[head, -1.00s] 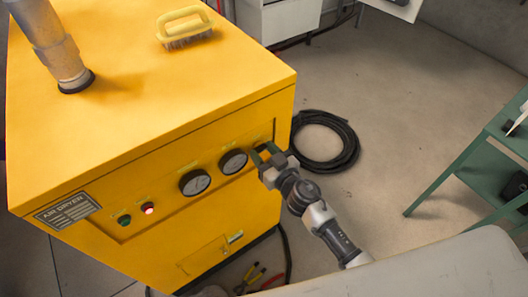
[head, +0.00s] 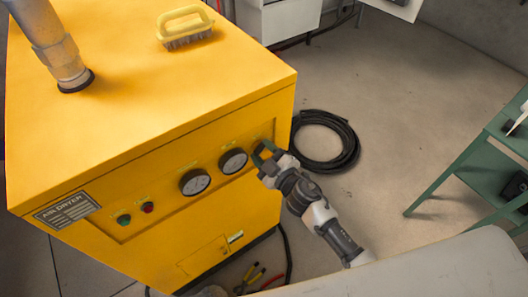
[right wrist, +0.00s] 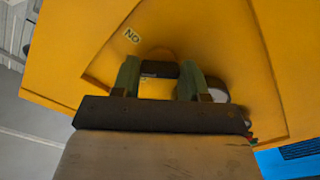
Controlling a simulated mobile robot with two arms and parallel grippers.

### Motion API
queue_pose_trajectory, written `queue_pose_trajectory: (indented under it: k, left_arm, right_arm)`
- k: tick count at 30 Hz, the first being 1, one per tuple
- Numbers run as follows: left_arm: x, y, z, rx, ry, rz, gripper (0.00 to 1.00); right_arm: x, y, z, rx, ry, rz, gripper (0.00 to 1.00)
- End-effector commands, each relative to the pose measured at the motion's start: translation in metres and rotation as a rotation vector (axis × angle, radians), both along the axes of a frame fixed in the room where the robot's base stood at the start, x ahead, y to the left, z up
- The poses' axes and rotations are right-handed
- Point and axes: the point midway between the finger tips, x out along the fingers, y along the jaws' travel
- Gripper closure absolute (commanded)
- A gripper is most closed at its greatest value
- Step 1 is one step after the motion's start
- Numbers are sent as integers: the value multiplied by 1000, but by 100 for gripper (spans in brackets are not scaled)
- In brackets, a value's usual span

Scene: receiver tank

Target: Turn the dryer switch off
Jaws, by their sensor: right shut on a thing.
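The yellow air dryer (head: 150,110) fills the left of the head view. My right gripper (head: 266,152) is at the right end of its front panel, shut on the dryer switch. In the right wrist view the black switch knob (right wrist: 159,69) sits between the two green fingers, with an "ON" label (right wrist: 132,35) beside it. In the head view the fingers mostly hide the switch. The red lamp (head: 147,207) on the panel is dark. My left gripper is not in view.
Two gauges (head: 195,182) and a green button (head: 124,220) share the panel. A brush (head: 184,27) lies on the dryer's top beside a pipe (head: 60,50). A coiled black hose (head: 345,140) lies on the floor, and a green table (head: 470,160) stands at right.

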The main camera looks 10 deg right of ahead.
Motion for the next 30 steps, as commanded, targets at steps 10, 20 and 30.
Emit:
queue_pose_trajectory:
  k: [10, 20, 30]
  left_arm:
    - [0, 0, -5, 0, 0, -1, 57]
    - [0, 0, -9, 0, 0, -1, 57]
    - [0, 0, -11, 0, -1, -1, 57]
  right_arm:
    - [0, 0, -1, -307, -125, 1, 80]
    - [0, 0, -1, -576, -235, 0, 80]
    - [0, 0, -1, -750, -306, 0, 80]
